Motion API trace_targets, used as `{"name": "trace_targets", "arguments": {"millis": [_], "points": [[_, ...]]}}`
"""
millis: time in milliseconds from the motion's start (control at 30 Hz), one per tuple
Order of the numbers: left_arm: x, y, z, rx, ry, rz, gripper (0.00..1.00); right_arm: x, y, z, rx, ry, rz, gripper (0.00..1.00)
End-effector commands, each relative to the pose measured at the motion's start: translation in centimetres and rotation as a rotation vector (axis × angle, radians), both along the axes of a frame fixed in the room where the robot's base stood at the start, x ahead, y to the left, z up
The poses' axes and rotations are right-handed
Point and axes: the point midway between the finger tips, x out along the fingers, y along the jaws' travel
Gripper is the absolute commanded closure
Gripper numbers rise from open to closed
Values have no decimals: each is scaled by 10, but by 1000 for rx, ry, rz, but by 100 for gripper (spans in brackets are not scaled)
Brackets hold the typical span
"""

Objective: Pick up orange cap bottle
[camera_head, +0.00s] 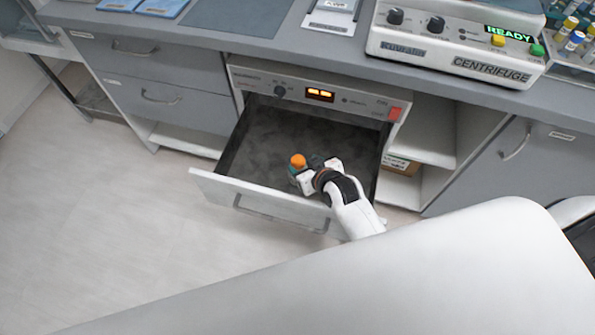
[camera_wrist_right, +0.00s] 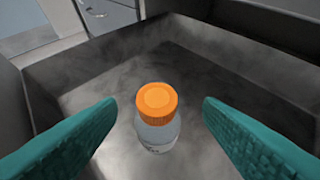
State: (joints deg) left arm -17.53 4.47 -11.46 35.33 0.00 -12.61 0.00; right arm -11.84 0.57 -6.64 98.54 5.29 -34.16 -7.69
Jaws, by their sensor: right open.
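The orange cap bottle (camera_wrist_right: 158,122) stands upright inside the open drawer, with a clear body under its orange cap. In the head view its orange cap (camera_head: 298,160) shows near the drawer's front; its body is mostly hidden by my right gripper (camera_head: 299,176). In the right wrist view the two teal fingers of my right gripper (camera_wrist_right: 160,128) are spread apart, one on each side of the bottle, with a gap on both sides. The drawer (camera_head: 275,139) is pulled out below the counter. My left gripper is not in view.
The drawer floor behind the bottle is clear, with a misty look. A centrifuge (camera_head: 455,45) stands on the counter (camera_head: 335,55) above. A pale, large surface fills the lower right foreground.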

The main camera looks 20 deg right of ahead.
Motion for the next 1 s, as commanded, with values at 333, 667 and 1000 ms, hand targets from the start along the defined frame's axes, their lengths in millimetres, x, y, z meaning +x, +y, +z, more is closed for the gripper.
{"name": "trace_targets", "arguments": {"millis": [333, 667, 1000], "points": [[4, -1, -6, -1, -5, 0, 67, 27, 7, -22, 2, 0, -2, 39], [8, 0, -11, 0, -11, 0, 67, 51, 13, -42, 0, 1, -1, 39], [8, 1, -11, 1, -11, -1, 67, 50, 13, -41, 0, 1, -1, 67]]}}
